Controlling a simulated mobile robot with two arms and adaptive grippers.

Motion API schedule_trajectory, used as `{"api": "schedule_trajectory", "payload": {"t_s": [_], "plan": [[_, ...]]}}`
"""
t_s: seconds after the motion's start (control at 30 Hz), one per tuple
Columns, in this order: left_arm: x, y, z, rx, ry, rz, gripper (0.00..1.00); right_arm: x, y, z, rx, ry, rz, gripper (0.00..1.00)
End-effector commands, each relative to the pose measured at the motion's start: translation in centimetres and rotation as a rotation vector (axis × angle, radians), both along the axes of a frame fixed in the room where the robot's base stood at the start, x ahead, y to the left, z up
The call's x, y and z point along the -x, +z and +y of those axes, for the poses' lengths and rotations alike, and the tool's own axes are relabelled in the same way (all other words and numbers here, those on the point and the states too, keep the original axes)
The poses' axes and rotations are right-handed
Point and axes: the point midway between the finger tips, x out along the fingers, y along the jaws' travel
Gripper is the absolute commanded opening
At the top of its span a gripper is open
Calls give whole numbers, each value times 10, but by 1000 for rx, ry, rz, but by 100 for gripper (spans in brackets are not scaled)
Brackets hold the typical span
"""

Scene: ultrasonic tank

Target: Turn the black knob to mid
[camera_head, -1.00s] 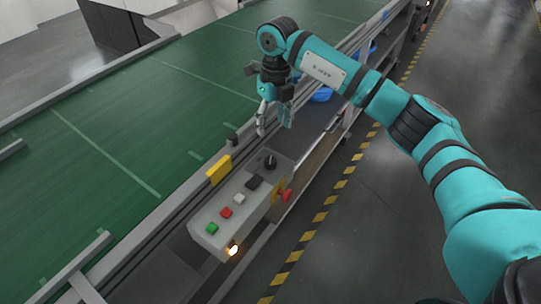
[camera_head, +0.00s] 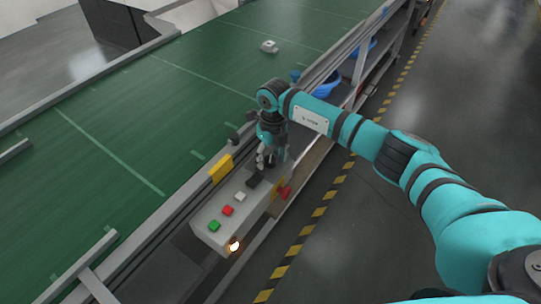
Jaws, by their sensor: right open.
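The grey control box (camera_head: 226,199) sits along the conveyor's near side. On its top are a green button (camera_head: 215,226), a red button (camera_head: 228,211), a white button (camera_head: 239,197) and a black switch (camera_head: 253,181). The black knob is at the far end of the box, hidden behind my right gripper (camera_head: 266,163). That gripper points down over the knob's place, with its fingers open. I cannot tell whether the fingers touch the knob or stand around it. My left gripper is not in view.
A red emergency stop (camera_head: 284,192) juts from the box's right side, close to my gripper. A yellow block (camera_head: 221,168) stands at the rail. The green conveyor (camera_head: 110,130) fills the left. Blue bins (camera_head: 333,84) sit on a shelf behind. The floor at right is clear.

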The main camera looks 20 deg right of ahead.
Motion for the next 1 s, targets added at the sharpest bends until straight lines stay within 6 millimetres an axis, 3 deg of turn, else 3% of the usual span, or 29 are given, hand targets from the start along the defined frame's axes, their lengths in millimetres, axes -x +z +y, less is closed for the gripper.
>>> {"api": "schedule_trajectory", "payload": {"t_s": [0.07, 0.47, 0.77, 1.0], "plan": [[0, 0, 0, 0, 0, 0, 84, 0, 0, 0, 0, 0, 0, 54], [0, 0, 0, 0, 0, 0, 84, 0, 1, 0, 0, -1, 0, 1], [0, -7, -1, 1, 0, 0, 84, -1, -1, -1, 1, 34, -1, 1], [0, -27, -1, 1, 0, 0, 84, -2, -3, -1, 2, 168, -4, 1]]}}
